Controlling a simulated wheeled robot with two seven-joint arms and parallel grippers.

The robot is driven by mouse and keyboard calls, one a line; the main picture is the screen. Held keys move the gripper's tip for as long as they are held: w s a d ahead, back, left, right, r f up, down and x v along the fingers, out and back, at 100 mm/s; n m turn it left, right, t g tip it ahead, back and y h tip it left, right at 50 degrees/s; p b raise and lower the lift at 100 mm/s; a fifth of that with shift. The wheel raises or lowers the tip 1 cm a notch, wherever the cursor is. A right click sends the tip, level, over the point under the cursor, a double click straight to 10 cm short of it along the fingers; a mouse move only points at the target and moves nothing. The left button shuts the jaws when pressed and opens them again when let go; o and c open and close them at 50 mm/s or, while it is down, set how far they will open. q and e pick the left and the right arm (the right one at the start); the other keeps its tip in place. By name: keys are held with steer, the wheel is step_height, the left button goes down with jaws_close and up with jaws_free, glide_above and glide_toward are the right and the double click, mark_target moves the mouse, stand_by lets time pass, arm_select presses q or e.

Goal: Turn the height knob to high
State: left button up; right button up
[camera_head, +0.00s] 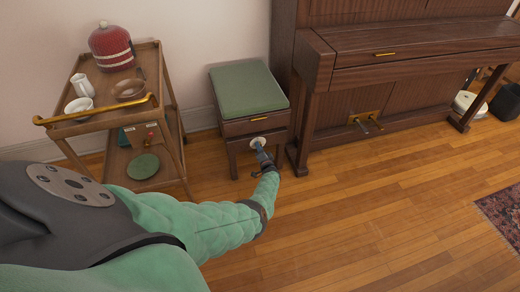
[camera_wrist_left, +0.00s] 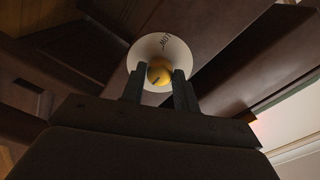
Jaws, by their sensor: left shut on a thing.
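The height knob (camera_wrist_left: 159,72) is a round yellow knob in front of a white dial plate (camera_wrist_left: 146,50) on the side of the piano stool. Lettering that appears to read "LOW" shows on the upper right of the plate in the left wrist view. The stool (camera_head: 247,90) has a green cushion and a dark wood body. My left gripper (camera_head: 261,152) reaches the stool's near side, and its fingers (camera_wrist_left: 158,88) are shut on the knob, one on each side. The dial plate also shows in the head view (camera_head: 257,142), partly hidden by the gripper. My right gripper is not in view.
A wooden trolley (camera_head: 106,128) with a gold handle stands left of the stool, carrying a red pot (camera_head: 111,48), a white jug (camera_head: 82,86) and bowls. A dark piano (camera_head: 400,60) stands to the right. The wooden floor in front is clear.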

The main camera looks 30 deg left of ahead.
arm_select(q)
steer(key=m, duration=0.5)
steer(key=shift+m, duration=0.3)
stand_by(0.4)
steer(key=o, duration=1)
steer(key=shift+c, duration=0.2)
steer(key=shift+d, duration=0.1)
steer(key=p+v, duration=0.2)
steer(key=v, duration=0.5)
steer(key=shift+s+d, duration=0.2)
steer(key=shift+s, duration=0.05)
